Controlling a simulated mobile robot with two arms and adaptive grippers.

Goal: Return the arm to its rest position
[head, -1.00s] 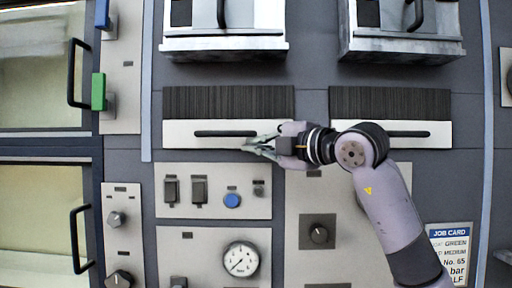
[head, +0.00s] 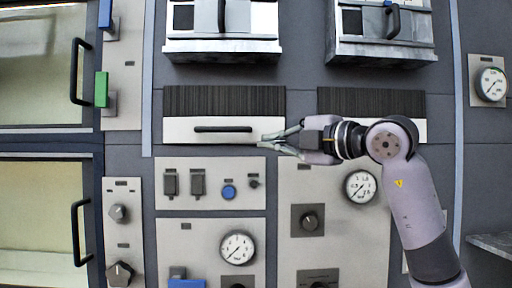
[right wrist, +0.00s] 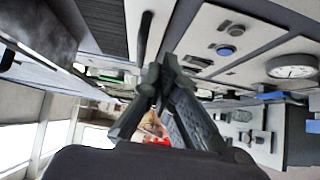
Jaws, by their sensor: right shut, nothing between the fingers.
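My right gripper (head: 268,142) is in the middle of the head view, in front of the panel wall. Its fingers point left, near the right end of a white slotted drawer front (head: 222,130) with a dark handle. The fingers are closed together with nothing between them. In the right wrist view the dark fingers (right wrist: 152,92) meet at their tips, with panels on both sides. My right arm comes up from the lower right and bends at the elbow. My left gripper is not in view.
Below the gripper are a switch panel with a blue button (head: 229,192), a gauge (head: 237,247) and a black knob (head: 308,219). Metal hoods (head: 222,45) jut out above. Doors with dark handles (head: 80,72) stand at the left. A grey shelf (head: 492,245) sticks out at the lower right.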

